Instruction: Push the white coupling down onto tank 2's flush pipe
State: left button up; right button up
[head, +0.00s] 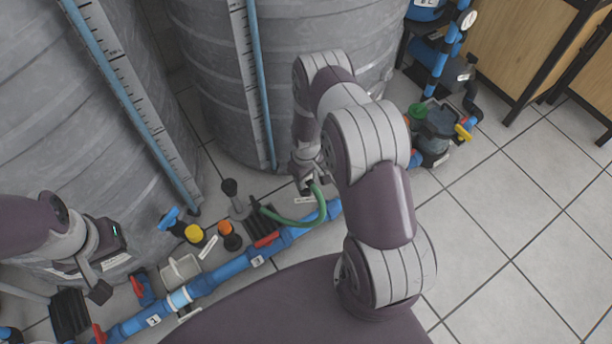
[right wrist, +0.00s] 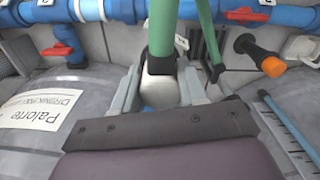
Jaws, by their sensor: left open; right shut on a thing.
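My right gripper (head: 307,187) is low beside the middle tank (head: 210,60), near the blue pipe run (head: 230,272). In the right wrist view its fingers are shut on a pale, rounded coupling (right wrist: 160,88) with a dark collar on the end of a green hose (right wrist: 163,30). In the head view the green hose (head: 297,222) loops left from this gripper. Its hold is mostly hidden in the head view. I cannot tell which pipe is tank 2's flush pipe, or whether the coupling touches one. My left gripper (head: 100,277) is open and empty at the left.
An orange-capped fitting (head: 228,237) and a yellow-capped one (head: 194,233) stand left of the hose. A dark-knobbed fitting (head: 231,191) is behind them. A red-handled valve (head: 138,287) is near my left gripper. A pump assembly (head: 436,130) stands right. Floor at right is clear.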

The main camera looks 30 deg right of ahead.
jog(key=shift+f+b, duration=0.3)
jog(key=shift+f, duration=0.1)
jog(key=o, duration=1.2)
jog(key=shift+c, duration=0.2)
notch_tip(320, 180, up, 12)
jog(key=p, duration=0.5)
jog(key=shift+f+p, duration=0.2)
jog(key=shift+p, duration=0.15)
jog(key=shift+r, duration=0.6)
